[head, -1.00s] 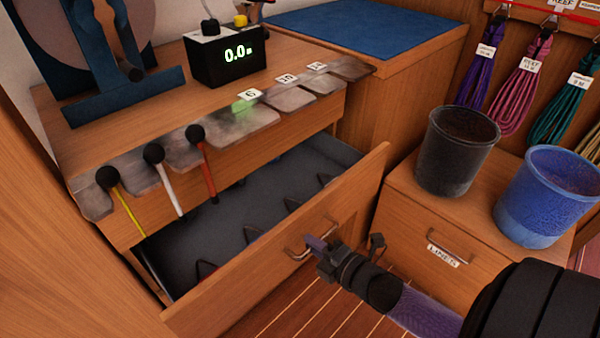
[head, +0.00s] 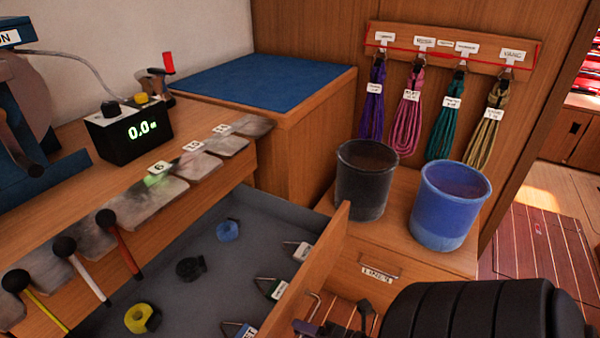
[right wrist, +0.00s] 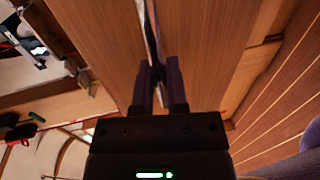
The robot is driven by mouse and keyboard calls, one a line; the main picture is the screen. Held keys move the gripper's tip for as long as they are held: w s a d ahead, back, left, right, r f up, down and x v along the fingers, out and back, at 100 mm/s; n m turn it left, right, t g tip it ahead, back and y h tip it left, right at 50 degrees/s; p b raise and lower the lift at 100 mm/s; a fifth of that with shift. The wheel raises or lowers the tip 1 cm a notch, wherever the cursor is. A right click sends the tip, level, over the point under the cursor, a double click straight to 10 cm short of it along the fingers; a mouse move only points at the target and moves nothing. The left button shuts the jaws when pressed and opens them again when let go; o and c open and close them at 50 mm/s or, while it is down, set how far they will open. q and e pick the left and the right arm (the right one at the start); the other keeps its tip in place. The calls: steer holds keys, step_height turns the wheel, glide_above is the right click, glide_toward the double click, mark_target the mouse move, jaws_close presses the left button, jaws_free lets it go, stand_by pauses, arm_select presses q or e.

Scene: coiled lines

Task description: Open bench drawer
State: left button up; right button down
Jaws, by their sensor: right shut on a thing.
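The bench drawer (head: 180,240) stands well open, its grey inside showing. Its wooden front panel (head: 305,275) runs toward the bottom edge of the head view. The metal handle (head: 314,306) shows partly on the outer face of that panel. My right gripper (head: 310,328) is at the handle, low in the head view and partly cut off. In the right wrist view the right gripper's fingers (right wrist: 160,88) are closed on the metal handle (right wrist: 155,45) in front of the wooden panel. My left gripper is not in view.
The drawer holds a yellow roll (head: 142,318), a black roll (head: 190,268), a blue roll (head: 228,230) and several tagged items. A black bin (head: 365,180) and a blue bin (head: 450,205) stand on the cabinet at right. Coiled lines (head: 410,115) hang behind.

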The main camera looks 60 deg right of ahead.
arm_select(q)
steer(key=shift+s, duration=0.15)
arm_select(e)
steer(key=c, duration=0.7)
jaws_free()
steer(key=shift+s+r, duration=0.1)
steer(key=shift+s, duration=0.1)
arm_select(q)
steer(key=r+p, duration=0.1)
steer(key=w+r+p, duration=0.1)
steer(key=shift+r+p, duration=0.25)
steer(key=shift+p, duration=0.05)
arm_select(e)
steer(key=v, duration=0.9)
steer(key=shift+s, duration=0.25)
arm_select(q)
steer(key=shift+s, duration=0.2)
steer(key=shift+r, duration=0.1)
